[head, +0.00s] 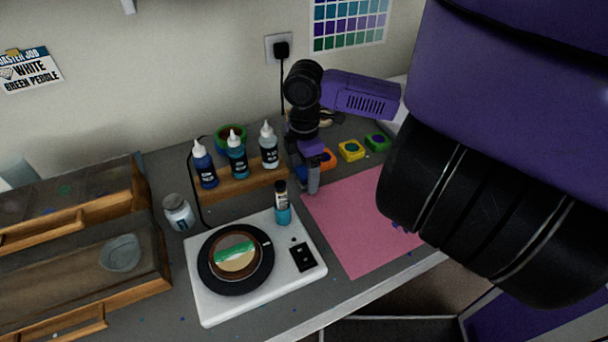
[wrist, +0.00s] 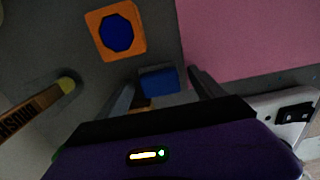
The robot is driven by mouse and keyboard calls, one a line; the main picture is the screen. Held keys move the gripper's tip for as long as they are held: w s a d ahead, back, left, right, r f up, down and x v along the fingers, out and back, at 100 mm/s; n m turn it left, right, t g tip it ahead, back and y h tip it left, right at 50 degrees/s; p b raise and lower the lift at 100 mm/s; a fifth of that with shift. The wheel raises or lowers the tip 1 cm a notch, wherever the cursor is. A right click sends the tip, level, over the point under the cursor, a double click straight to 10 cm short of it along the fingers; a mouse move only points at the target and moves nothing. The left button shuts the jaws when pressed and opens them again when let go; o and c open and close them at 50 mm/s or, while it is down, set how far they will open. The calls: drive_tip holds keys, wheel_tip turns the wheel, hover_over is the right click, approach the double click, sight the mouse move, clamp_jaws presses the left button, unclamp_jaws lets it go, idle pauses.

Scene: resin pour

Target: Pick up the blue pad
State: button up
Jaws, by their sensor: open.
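The blue pad (wrist: 159,79) shows in the wrist view as a small blue block between my gripper's two fingers. In the head view a bit of blue (head: 300,172) shows beside the fingers, mostly hidden by them. My gripper (head: 309,180) points down near the left edge of the pink mat. In the wrist view my gripper (wrist: 160,84) is open, with one finger on each side of the blue pad. I cannot tell whether either finger touches it.
An orange pad (wrist: 117,30) with a blue centre lies close by. Yellow (head: 351,150) and green (head: 376,142) pads stand farther right. A pink mat (head: 350,225), a white scale (head: 215,301) and a bottle (head: 282,211) are near. A wooden rack (head: 240,184) holds bottles.

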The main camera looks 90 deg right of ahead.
sight(304, 171)
drive_tip(key=c, duration=1.5)
drive_tip(key=shift+o, duration=0.2)
drive_tip(key=shift+r, duration=0.15)
wheel_tip(304, 171, up, 20)
